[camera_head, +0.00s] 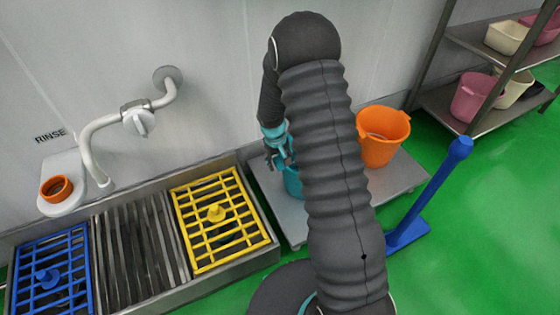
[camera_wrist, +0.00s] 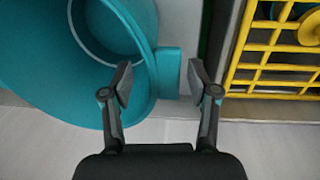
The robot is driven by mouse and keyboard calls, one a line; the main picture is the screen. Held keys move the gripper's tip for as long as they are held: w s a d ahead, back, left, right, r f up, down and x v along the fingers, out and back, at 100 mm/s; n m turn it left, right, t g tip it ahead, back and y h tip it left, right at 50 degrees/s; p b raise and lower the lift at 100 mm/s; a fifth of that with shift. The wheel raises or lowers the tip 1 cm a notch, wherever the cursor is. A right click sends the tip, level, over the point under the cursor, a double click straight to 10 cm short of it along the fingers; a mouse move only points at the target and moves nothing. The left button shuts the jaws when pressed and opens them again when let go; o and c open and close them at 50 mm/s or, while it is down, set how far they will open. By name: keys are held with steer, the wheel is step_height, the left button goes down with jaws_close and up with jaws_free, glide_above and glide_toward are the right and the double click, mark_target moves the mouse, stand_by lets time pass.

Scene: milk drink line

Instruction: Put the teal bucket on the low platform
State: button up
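The teal bucket (camera_head: 293,183) shows beside my arm in the head view, mostly hidden behind it. It appears over or on the low grey platform (camera_head: 285,214); whether it touches is unclear. In the wrist view the bucket (camera_wrist: 75,95) fills the upper left, with its open mouth and a teal tab at its rim visible. My gripper (camera_wrist: 160,82) is open, with its two fingers apart on either side of the tab. A gap shows between the left finger and the tab. In the head view my gripper (camera_head: 278,158) is partly hidden by the bucket and arm.
An orange bucket (camera_head: 382,138) stands on the platform's right side. A yellow rack (camera_head: 222,215) lies over the metal trough at left, close to my gripper. A blue post (camera_head: 428,185) stands right of the platform. Shelves (camera_head: 490,123) with tubs are at upper right.

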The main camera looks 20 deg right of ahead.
steer(key=shift+r, duration=0.1)
steer(key=s+a+r+t, duration=0.1)
steer(key=s+r, duration=0.2)
steer(key=r, duration=0.8)
steer(key=s+r, duration=0.2)
steer(key=r, duration=0.9)
steer(key=s+r+t, duration=0.1)
steer(key=s+r, duration=0.3)
steer(key=s, duration=0.4)
steer(key=s+r+m+t+y, duration=0.1)
steer(key=s+r+t, duration=0.1)
steer(key=s+r, duration=0.3)
steer(key=s+a+r+t, duration=0.1)
steer(key=s+r, duration=0.4)
steer(key=s, duration=0.7)
steer(key=shift+s+m, duration=0.15)
steer(key=shift+m, duration=0.25)
steer(key=shift+r, duration=0.1)
